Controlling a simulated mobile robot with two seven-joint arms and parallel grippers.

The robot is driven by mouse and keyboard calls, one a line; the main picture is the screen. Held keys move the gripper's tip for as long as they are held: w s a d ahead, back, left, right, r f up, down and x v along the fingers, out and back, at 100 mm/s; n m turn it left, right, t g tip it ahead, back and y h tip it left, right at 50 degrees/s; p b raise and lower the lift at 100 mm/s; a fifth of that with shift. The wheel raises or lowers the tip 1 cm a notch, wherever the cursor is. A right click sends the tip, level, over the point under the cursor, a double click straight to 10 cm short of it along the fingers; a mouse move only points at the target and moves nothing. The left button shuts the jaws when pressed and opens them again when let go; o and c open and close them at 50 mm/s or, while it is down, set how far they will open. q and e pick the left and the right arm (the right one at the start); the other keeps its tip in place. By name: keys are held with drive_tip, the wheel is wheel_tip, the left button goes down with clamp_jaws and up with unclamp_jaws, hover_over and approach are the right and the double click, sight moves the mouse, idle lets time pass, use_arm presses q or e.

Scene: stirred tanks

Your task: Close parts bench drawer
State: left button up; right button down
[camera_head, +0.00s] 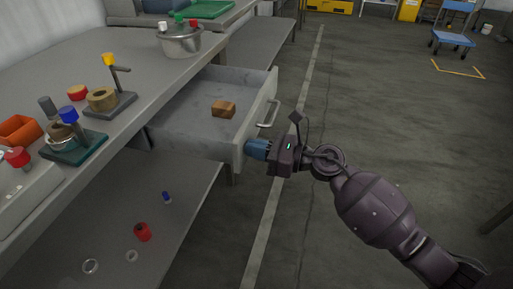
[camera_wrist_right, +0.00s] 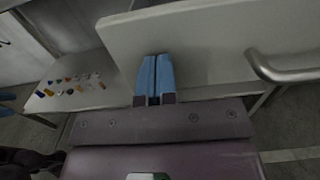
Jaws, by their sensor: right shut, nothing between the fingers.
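The parts bench drawer (camera_head: 190,112) is pulled well out from under the bench top and holds a small wooden block (camera_head: 223,108). Its front panel (camera_head: 256,118) faces right and carries a metal bar handle (camera_head: 269,113). My right gripper (camera_head: 249,149) is shut and empty, with its blue fingertips at the near end of the front panel. In the right wrist view, the shut fingers (camera_wrist_right: 155,62) point at the outer face of the panel (camera_wrist_right: 205,40), with the handle (camera_wrist_right: 285,68) to their right. I cannot tell whether they touch.
The bench top (camera_head: 125,50) holds a steel pot (camera_head: 180,42), an orange bin (camera_head: 19,131) and several small fittings. A lower shelf (camera_head: 190,222) carries a red part (camera_head: 142,231) and rings. The floor right of the drawer is clear; a blue cart (camera_head: 452,40) stands far off.

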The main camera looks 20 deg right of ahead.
approach(167, 128)
drive_tip(key=a+r, duration=0.1)
drive_tip(key=a, duration=0.1)
drive_tip(key=a+r, duration=0.1)
drive_tip(key=a, duration=0.1)
drive_tip(key=s+a+r, duration=0.1)
drive_tip(key=a, duration=0.1)
drive_tip(key=shift+a+b, duration=0.25)
drive_tip(key=shift+b, duration=0.15)
drive_tip(key=shift+w+a+r, duration=0.1)
drive_tip(key=shift+w+a, duration=0.3)
drive_tip(key=shift+a, duration=0.1)
use_arm(q)
drive_tip(key=shift+d+f, duration=0.1)
drive_tip(key=shift+d, duration=0.05)
use_arm(e)
drive_tip(key=shift+r, duration=0.25)
drive_tip(key=shift+r, duration=0.15)
